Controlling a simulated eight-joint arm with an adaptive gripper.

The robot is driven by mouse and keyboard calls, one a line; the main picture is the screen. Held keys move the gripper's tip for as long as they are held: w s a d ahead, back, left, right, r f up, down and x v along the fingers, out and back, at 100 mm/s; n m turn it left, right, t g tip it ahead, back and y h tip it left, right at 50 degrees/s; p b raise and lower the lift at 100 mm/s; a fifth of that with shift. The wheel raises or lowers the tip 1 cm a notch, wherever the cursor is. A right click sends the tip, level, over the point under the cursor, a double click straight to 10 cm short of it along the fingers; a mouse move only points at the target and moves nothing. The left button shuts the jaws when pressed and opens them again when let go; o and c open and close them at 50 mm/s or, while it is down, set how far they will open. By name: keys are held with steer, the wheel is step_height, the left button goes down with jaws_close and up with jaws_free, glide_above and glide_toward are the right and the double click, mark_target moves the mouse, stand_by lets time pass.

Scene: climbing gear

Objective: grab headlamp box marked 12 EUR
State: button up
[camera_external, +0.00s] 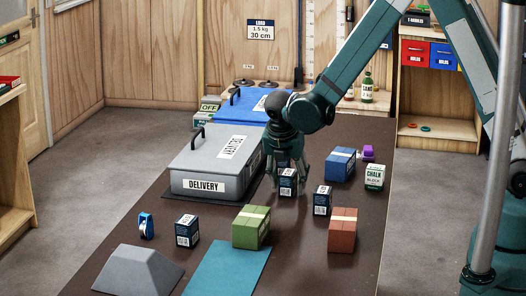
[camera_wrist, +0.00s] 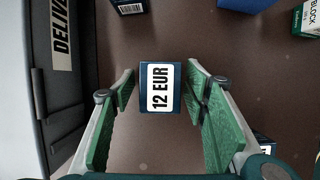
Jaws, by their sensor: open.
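The headlamp box marked 12 EUR (camera_wrist: 160,87) is a small dark blue box with a white label on top. In the wrist view it lies between the fingers of my gripper (camera_wrist: 163,100), with a gap on each side. In the external view the box below my gripper (camera_external: 287,184) stands upright on the brown table, right of the grey delivery case. My gripper is open, pointing down, with its fingertips around the box. Similar dark blue boxes stand at the right (camera_external: 322,200) and front left (camera_external: 187,230); their prices are too small to read.
The grey delivery case (camera_external: 215,165) is close on the left. A blue box (camera_external: 340,164), a chalk box (camera_external: 375,177), a red-brown box (camera_external: 342,230) and a green box (camera_external: 251,227) stand around. Bare table (camera_external: 300,250) shows at the front.

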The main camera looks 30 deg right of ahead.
mark_target(288, 172)
steer(key=c, duration=1)
steer(key=shift+r, duration=0.15)
steer(key=shift+r+p, duration=0.8)
steer(key=shift+r, duration=4.1)
